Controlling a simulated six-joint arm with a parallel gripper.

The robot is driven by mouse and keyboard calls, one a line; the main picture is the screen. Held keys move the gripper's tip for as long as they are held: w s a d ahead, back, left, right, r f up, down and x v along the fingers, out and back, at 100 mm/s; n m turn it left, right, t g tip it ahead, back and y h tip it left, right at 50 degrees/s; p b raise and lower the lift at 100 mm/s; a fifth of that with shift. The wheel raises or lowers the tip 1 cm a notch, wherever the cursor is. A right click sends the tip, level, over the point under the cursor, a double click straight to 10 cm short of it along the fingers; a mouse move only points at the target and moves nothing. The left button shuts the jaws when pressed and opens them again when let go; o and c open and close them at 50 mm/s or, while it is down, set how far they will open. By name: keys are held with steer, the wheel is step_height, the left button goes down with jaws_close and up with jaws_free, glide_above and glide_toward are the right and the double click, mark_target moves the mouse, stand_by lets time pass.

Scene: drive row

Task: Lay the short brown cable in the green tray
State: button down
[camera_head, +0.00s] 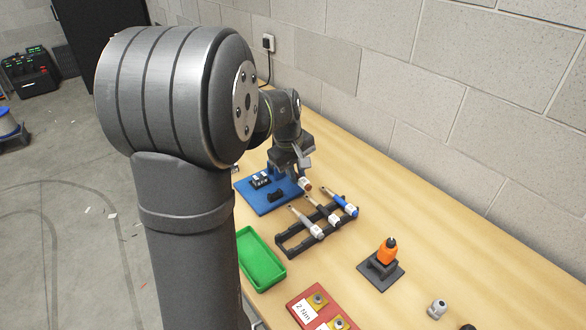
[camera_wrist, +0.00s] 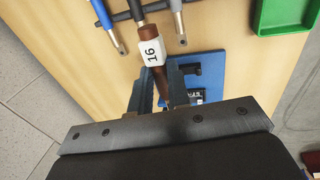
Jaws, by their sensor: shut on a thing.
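The short brown cable (camera_wrist: 146,31), with a white tag marked 16, is held between the fingers of my gripper (camera_wrist: 159,82) in the wrist view. Its brown end sticks out past the fingertips. In the head view my gripper (camera_head: 294,168) is shut over the blue board, and the cable's brown end (camera_head: 307,186) shows just below it. A corner of the tray (camera_wrist: 288,14) shows at the top right of the wrist view.
A blue board (camera_head: 262,205) with black parts lies under my gripper. An orange tool (camera_head: 386,252) on a black stand and a red plate (camera_head: 305,307) are nearer. A block wall borders the table.

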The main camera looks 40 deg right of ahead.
steer(key=s+a+f, duration=0.2)
steer(key=s+a, duration=0.1)
steer(key=a, duration=0.6)
glide_above(260, 267)
step_height(260, 267, down, 4)
steer(key=shift+a+f, duration=0.15)
steer(key=shift+f, duration=1.5)
steer(key=shift+a+f, duration=0.1)
steer(key=shift+f, duration=1.5)
steer(key=shift+f, duration=0.45)
steer(key=c, duration=1.3)
jaws_free()
steer(key=a+r, duration=0.1)
steer(key=r, duration=0.4)
steer(key=a+r, duration=0.1)
steer(key=r, duration=0.5)
steer(key=a+r, duration=0.1)
steer(key=r, duration=0.5)
steer(key=shift+w+a, duration=0.1)
steer(key=shift+a, duration=0.05)
